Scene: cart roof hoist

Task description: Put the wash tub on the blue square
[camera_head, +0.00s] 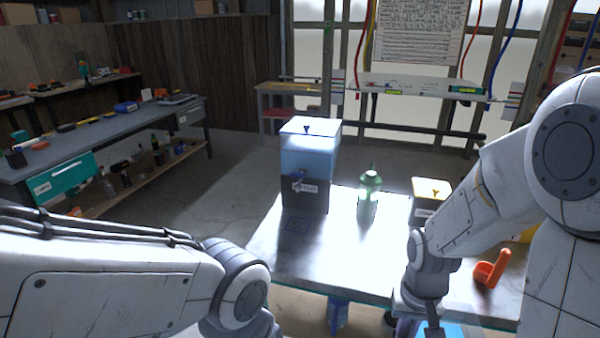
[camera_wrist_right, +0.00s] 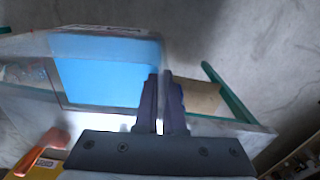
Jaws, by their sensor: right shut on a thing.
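In the right wrist view a pale-walled tub with a bright blue inside (camera_wrist_right: 105,80), which looks like the wash tub, fills the upper left. My right gripper (camera_wrist_right: 161,98) is shut on what looks like its thin rim. In the head view the right gripper (camera_head: 432,331) points down at the table's front edge, and a patch of blue (camera_head: 456,331) shows beside it at the bottom.
A tall blue bin (camera_head: 308,160), a green bottle (camera_head: 369,192) and a yellow-topped box (camera_head: 430,192) stand along the back of the metal table (camera_head: 330,250). An orange holder (camera_head: 491,268) is at right. The tabletop's front left is clear. A workbench (camera_head: 95,140) stands left.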

